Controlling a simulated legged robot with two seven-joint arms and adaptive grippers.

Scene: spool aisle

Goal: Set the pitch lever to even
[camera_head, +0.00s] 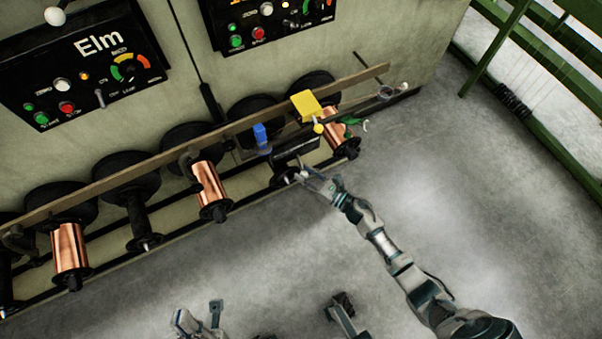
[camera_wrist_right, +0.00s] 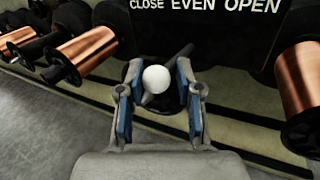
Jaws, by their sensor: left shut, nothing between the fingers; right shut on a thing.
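The pitch lever shows in the right wrist view as a white ball knob (camera_wrist_right: 156,79), with a dark rod behind it. The dark box (camera_wrist_right: 205,30) above it carries the words CLOSE, EVEN and OPEN. The knob appears under the CLOSE and EVEN words, but I cannot tell its exact setting. My right gripper (camera_wrist_right: 158,92) is shut on the knob, its blue-padded fingers on either side. In the head view, my right gripper (camera_head: 310,176) is at the small dark box (camera_head: 295,152) below the rail. My left gripper (camera_head: 198,320) is low in the head view, shut and empty, away from the rack.
Copper spools (camera_head: 69,248) and bare dark spindles line the rack. A long wooden rail (camera_head: 160,158) runs above them, with a blue block (camera_head: 260,135) and a yellow block (camera_head: 306,106). The Elm panel (camera_head: 85,65) is on the cabinet. The concrete floor (camera_head: 480,230) is clear at right.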

